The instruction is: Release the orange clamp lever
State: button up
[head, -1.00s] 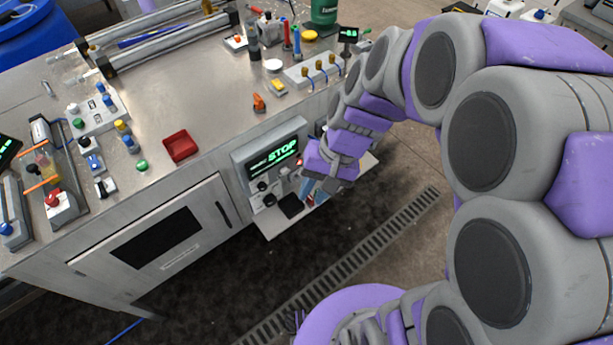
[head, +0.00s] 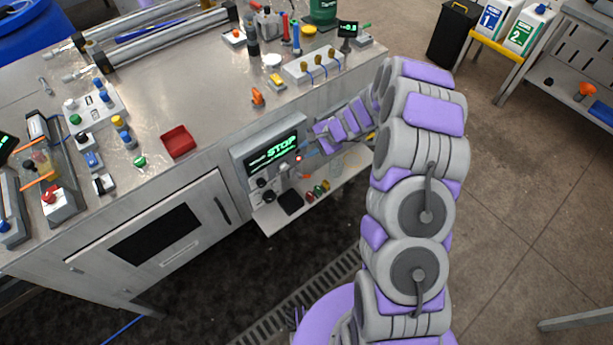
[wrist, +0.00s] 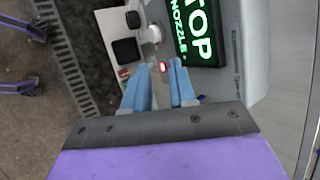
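A small orange lever-like piece (head: 257,96) stands on the steel bench top near its front edge, above the STOP display; I cannot tell for sure that it is the clamp lever. Orange bars (head: 42,180) also cross a small fixture at the far left. My gripper (head: 303,152) is at the bench front, just right of the STOP display, below and right of the orange piece and apart from it. In the wrist view my gripper (wrist: 159,66) has two blue fingers with a gap between them, empty, pointing toward a red light. No orange lever shows there.
The STOP display (head: 272,152) sits on the bench front above a low shelf (head: 268,222) with several small coloured items. A red tray (head: 178,141) lies on the bench. A block with brass knobs (head: 315,64) stands right of the orange piece.

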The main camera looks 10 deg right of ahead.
aim_at(306, 176)
jog(key=w+d+f+m+t+h, duration=0.1)
jog(key=d+f+m, duration=0.1)
jog(key=d+f, duration=0.35)
jog(key=w+d+f+m+h, duration=0.1)
jog(key=w+d+f+m, duration=0.1)
jog(key=f, duration=0.7)
jog(key=b+x, duration=0.1)
jog(key=x, duration=0.4)
jog(key=b+x, duration=0.2)
jog(key=x, duration=0.4)
jog(key=b+x, duration=0.1)
jog(key=x, duration=0.5)
jog(key=shift+a+r, duration=0.1)
jog(key=shift+a, duration=0.2)
grip_shut()
